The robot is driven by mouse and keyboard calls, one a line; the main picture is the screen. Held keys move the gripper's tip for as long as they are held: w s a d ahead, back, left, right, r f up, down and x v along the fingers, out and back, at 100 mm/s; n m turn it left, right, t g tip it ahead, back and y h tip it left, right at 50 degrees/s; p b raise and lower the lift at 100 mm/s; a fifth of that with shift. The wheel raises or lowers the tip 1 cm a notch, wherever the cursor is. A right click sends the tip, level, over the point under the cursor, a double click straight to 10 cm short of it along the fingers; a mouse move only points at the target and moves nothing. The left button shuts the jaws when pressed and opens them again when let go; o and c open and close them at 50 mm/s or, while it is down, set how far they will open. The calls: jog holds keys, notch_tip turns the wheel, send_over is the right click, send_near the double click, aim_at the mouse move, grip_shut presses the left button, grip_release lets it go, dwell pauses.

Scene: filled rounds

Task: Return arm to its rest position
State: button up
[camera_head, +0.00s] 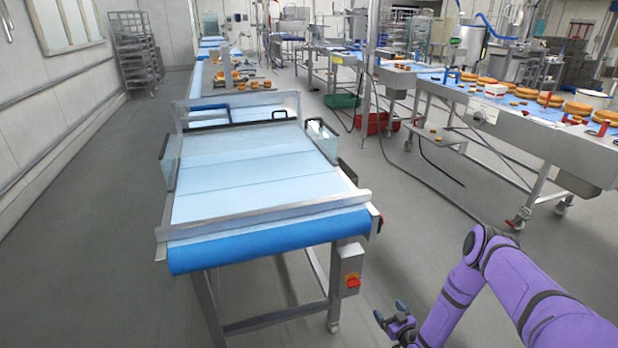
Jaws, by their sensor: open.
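My purple arm (520,280) shows at the lower right, bent at the elbow and reaching down to the left. My gripper (389,312) is at the bottom, low over the grey floor and to the right of the near conveyor's legs. It is open, with two dark fingertips apart and nothing between them. It touches nothing that I can see.
A conveyor table (245,175) with an empty light-blue belt stands ahead, its control box (351,268) near my gripper. Another conveyor (480,108) with round baked goods is at the right. The floor (425,235) between the conveyors is mostly clear.

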jog(key=w+d+r+n+g+h, duration=0.1)
jog(key=w+d+r+g, duration=0.1)
jog(key=w+r, duration=0.7)
jog(key=w+d+r+n+g, duration=0.1)
jog(key=w+r, duration=0.4)
jog(key=r, duration=0.8)
notch_tip(320, 180, up, 27)
jog(key=s+d+m+g+h, duration=0.2)
jog(key=s+h, duration=0.1)
jog(key=h, duration=0.1)
jog(key=s+r+m+g+h, duration=0.2)
jog(key=s+r, duration=1.7)
jog(key=r, duration=0.1)
jog(key=s+a+r+m+g, duration=0.1)
jog(key=s+r, duration=0.1)
jog(key=s, duration=1.2)
jog(key=s+a+r+m+g+y, duration=0.1)
jog(key=s+a+r+g, duration=0.1)
jog(key=s, duration=1.2)
jog(key=shift+r+m, duration=0.4)
jog(key=shift+r, duration=0.05)
